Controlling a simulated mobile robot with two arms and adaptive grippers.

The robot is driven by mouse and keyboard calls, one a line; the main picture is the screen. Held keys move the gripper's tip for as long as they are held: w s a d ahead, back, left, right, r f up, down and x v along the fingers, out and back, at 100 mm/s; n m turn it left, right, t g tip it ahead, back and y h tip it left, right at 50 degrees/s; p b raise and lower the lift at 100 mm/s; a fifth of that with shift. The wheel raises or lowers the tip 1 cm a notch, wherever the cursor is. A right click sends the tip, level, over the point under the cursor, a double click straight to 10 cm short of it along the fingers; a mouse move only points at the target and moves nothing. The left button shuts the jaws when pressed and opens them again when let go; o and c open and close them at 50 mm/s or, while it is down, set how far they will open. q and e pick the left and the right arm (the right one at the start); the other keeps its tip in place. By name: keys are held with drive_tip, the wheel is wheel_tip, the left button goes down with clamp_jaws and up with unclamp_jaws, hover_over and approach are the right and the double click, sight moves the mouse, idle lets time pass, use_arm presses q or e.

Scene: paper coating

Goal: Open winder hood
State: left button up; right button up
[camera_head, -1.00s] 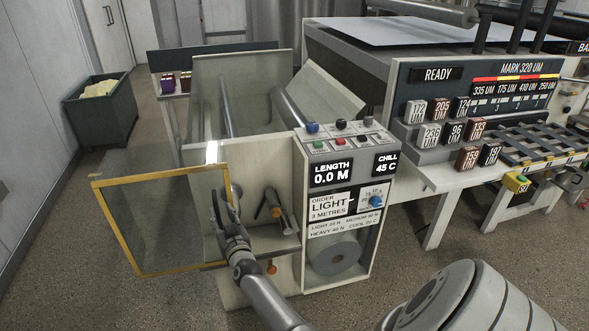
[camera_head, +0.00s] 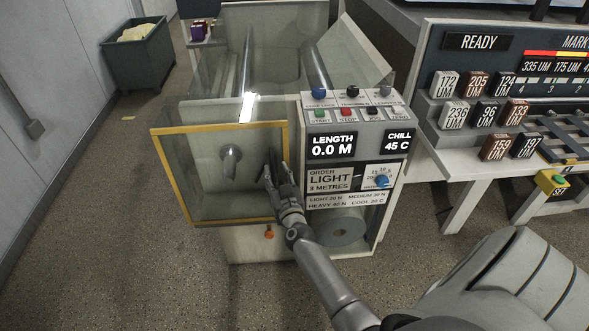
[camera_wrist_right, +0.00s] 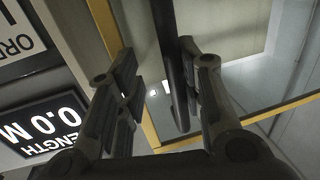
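The winder hood is a clear panel in a yellow frame (camera_head: 219,128) across the front of the winder, left of the console. Through it a grey spindle (camera_head: 231,158) shows. My right gripper (camera_head: 272,172) is at the hood's right edge. In the right wrist view the right gripper (camera_wrist_right: 165,98) is open, with a dark upright bar (camera_wrist_right: 170,65), which looks like the hood's handle, between its fingers. The bar is close to the right finger, with a gap to the left one; contact is unclear. The yellow frame (camera_wrist_right: 104,25) runs behind. My left gripper is out of view.
The console (camera_head: 350,150) with buttons, displays and a paper roll (camera_head: 341,231) stands just right of the hood. A rack with labelled blocks (camera_head: 480,110) is further right. A green bin (camera_head: 140,55) stands back left. The floor left of the hood is clear.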

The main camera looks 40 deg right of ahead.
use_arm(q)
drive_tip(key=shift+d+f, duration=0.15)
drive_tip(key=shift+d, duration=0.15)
use_arm(e)
drive_tip(key=shift+s+d, duration=0.4)
drive_tip(key=shift+d, duration=0.15)
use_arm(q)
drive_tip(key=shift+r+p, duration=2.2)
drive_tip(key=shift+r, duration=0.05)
use_arm(e)
drive_tip(key=v, duration=1.2)
drive_tip(key=shift+s, duration=0.2)
drive_tip(key=shift+a+r, duration=0.1)
drive_tip(key=shift+a, duration=0.05)
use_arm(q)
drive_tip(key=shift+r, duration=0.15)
